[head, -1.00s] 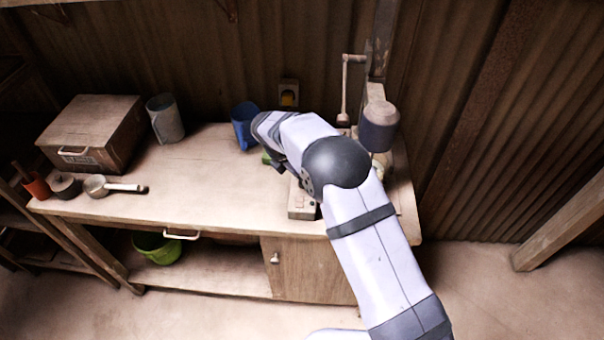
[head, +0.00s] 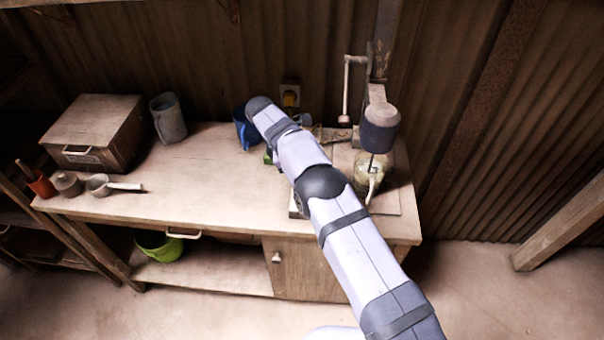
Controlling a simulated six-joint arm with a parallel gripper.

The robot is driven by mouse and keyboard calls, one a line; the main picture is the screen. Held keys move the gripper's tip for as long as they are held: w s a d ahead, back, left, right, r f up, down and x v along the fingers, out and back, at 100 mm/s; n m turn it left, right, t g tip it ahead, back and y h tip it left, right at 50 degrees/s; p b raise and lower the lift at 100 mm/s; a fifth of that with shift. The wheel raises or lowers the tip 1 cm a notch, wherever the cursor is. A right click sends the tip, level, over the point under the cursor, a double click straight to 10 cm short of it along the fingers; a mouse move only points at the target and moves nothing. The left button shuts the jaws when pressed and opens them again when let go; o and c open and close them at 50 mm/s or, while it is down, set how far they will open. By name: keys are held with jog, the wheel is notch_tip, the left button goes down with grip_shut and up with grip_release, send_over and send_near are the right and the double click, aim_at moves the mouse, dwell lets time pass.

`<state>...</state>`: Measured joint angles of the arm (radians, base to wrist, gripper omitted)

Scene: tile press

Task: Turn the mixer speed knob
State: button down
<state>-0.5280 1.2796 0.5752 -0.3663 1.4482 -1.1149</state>
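The mixer stands at the right end of the workbench in the head view. Its dark grey, round-topped motor head (head: 380,128) hangs on a post above a glass jar (head: 371,172). A pale box (head: 294,208) at the bench front is almost wholly covered by my arm, and only a sliver of its left side shows. I cannot make out the speed knob. My arm reaches over the bench from the lower right, its far end near the blue mug (head: 245,128). My gripper's fingers are hidden behind the arm.
A wooden box (head: 95,130), a grey jug (head: 168,118), a ladle (head: 105,186) and a red pot (head: 40,185) stand at the left. A green object (head: 268,157) lies partly behind my arm. The bench's left middle is clear.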

dwell(0.6)
jog(key=c, duration=1.5)
grip_release()
jog(key=shift+r+p, duration=0.7)
jog(key=shift+r, duration=4.35)
